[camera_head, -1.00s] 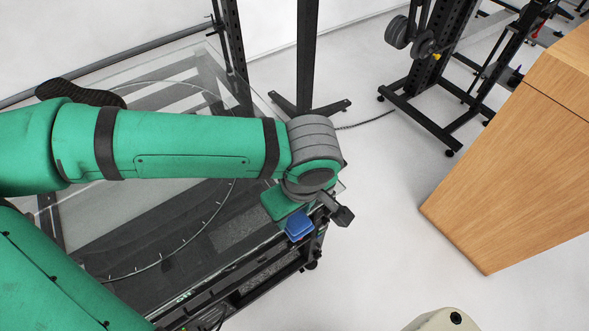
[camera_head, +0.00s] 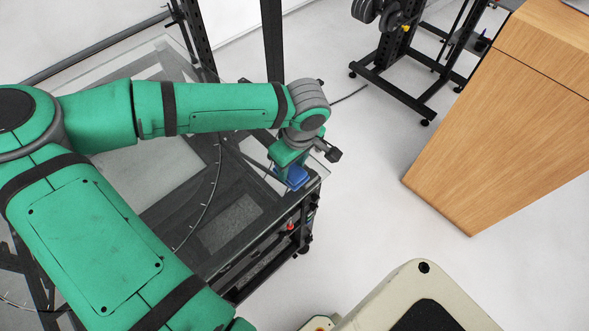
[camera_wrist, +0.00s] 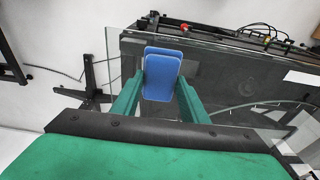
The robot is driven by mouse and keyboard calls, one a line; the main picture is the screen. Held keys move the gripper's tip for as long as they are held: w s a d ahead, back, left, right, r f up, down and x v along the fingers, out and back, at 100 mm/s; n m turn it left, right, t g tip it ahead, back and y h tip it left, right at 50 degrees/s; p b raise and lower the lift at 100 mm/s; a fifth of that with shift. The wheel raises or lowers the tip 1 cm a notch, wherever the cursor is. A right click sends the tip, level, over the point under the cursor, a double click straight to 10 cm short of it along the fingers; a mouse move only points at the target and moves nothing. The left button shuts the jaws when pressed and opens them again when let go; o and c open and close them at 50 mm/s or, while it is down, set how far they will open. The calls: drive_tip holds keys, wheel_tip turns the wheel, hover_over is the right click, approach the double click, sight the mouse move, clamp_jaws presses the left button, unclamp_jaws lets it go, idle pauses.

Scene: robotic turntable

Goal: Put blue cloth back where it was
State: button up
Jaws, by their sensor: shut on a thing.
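The blue cloth (camera_head: 292,176) is a small folded pad between the fingers of my gripper (camera_head: 285,168), over the right corner of the glass-topped turntable table (camera_head: 312,178). In the wrist view the blue cloth (camera_wrist: 161,74) lies between the two green fingers of my gripper (camera_wrist: 160,92), which are shut on it. The table's glass edge and dark frame (camera_wrist: 215,60) show beneath and beyond it. I cannot tell whether the cloth touches the glass.
A wooden cabinet (camera_head: 500,120) stands at the right, with white floor between it and the table. A black wheeled stand (camera_head: 400,75) is at the back. A black upright post (camera_head: 272,45) rises behind the table.

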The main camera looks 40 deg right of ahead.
sight(294, 171)
drive_tip(key=shift+w+d+f, duration=0.25)
drive_tip(key=shift+d+f, duration=0.15)
drive_tip(key=shift+f, duration=0.15)
drive_tip(key=shift+w+d+f, duration=0.2)
drive_tip(key=shift+d+f, duration=0.2)
drive_tip(key=shift+f, duration=0.1)
drive_tip(key=shift+w+f, duration=0.1)
drive_tip(key=shift+f, duration=1.55)
drive_tip(key=o, duration=1)
drive_tip(key=shift+f, duration=0.15)
drive_tip(key=shift+c, duration=0.2)
drive_tip(key=r, duration=0.4)
drive_tip(key=s+r, duration=0.1)
drive_tip(key=r, duration=0.7)
drive_tip(key=shift+s+d+r, duration=0.1)
drive_tip(key=shift+s, duration=0.3)
